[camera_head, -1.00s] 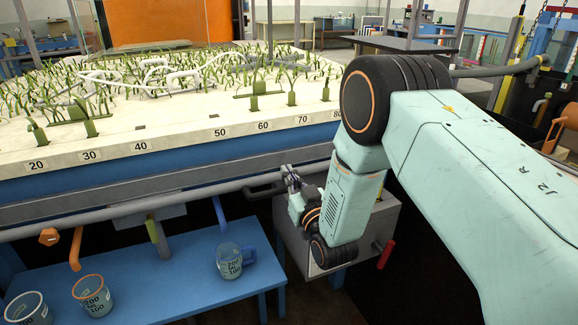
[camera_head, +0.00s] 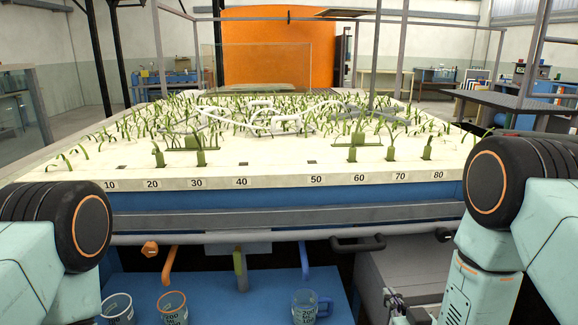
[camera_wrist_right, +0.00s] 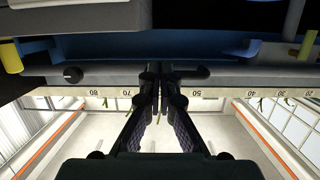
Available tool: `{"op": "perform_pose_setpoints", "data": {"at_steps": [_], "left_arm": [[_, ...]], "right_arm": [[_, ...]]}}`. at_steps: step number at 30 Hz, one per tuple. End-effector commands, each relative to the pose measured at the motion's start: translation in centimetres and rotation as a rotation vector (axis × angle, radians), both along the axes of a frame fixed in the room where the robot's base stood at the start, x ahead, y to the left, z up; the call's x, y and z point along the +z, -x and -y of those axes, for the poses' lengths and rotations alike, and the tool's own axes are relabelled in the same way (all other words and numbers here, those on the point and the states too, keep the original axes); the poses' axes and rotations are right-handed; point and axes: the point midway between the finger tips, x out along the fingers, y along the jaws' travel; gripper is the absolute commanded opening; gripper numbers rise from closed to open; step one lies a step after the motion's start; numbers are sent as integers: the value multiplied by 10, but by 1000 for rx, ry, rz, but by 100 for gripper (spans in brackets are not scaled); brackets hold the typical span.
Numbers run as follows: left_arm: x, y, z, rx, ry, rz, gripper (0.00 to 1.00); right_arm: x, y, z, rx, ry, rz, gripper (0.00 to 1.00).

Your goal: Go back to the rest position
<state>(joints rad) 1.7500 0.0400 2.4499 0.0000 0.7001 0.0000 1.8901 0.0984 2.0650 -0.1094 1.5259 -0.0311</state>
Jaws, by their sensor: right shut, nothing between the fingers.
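My right gripper (camera_head: 394,298) is at the bottom right of the head view, below the bed's front edge and beside a grey box. In the right wrist view its two dark fingers (camera_wrist_right: 159,82) are together with nothing between them. The numbered planted bed (camera_head: 270,178) lies ahead, with its scale strip along the front. My left arm's pale green links and black joint show at the left edge, but its gripper is out of view.
A grey rail (camera_head: 300,235) with hooked handles runs below the bed. Under it a blue bench (camera_head: 245,296) carries a clear jug (camera_head: 305,308), an orange-rimmed beaker (camera_head: 172,308) and a white-rimmed beaker (camera_head: 118,310). A grey box (camera_head: 375,275) stands to their right.

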Motion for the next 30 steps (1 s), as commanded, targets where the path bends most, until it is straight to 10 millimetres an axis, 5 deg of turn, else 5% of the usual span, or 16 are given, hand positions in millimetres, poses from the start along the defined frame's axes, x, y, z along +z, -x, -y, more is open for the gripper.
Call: {"op": "perform_pose_setpoints", "data": {"at_steps": [3,9,15,18,23,30], "left_arm": [[0,0,0,0,0,0,41],[0,0,0,0,0,0,41],[0,0,0,0,0,0,41],[0,0,0,0,0,0,41],[0,0,0,0,0,0,41],[0,0,0,0,0,0,41]], "right_arm": [[-63,52,-3,-6,-7,-309,0],[-132,163,-7,-19,-14,-766,0],[-158,282,-10,-34,-15,-1150,0],[-158,324,-11,-37,-12,-1275,0],[-157,358,-12,-34,-3,-1352,0],[-159,360,-12,-32,-1,-1356,0]]}}
